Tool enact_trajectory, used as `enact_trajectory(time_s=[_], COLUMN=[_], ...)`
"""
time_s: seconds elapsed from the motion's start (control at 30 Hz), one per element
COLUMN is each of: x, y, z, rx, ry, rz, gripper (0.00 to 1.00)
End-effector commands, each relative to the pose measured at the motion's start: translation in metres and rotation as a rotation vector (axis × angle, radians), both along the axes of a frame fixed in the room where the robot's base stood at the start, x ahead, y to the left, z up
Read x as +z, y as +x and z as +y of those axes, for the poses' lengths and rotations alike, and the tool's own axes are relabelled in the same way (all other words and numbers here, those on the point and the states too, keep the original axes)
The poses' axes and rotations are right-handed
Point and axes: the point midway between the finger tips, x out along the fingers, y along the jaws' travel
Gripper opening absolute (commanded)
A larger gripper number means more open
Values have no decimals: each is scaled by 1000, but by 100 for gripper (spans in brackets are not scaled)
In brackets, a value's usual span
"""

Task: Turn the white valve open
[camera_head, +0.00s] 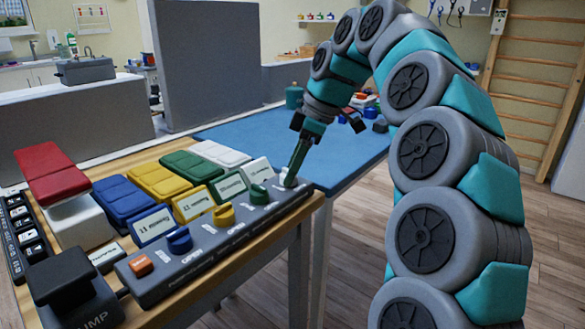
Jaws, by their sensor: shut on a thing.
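The white valve (287,183) is the small knob at the far right end of a grey control panel (215,252), at the table's front edge. My gripper (291,178) reaches down from above, and its fingers are shut on the white valve. The fingers cover much of the knob, so I cannot tell how far it is turned. Beside it on the panel are a green valve (259,195), a yellow valve (223,214) and a blue valve (179,240).
An orange button (141,265) sits at the panel's near end. Label cards stand behind the valves. Blue (121,200), yellow (160,181), green (192,166) and white (220,153) pads lie behind, with a red pad (50,173). A black pump block (72,290) stands at left.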

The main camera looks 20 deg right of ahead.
Motion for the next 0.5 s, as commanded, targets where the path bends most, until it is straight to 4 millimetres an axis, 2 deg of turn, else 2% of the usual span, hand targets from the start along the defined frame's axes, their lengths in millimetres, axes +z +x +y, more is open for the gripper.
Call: enact_trajectory(time_s=[0.2,0.5], x=[0,-1], y=[2,2], z=[-1,-1], rx=[108,172], ry=[0,1], rz=[-1,-1], gripper=[0,0])
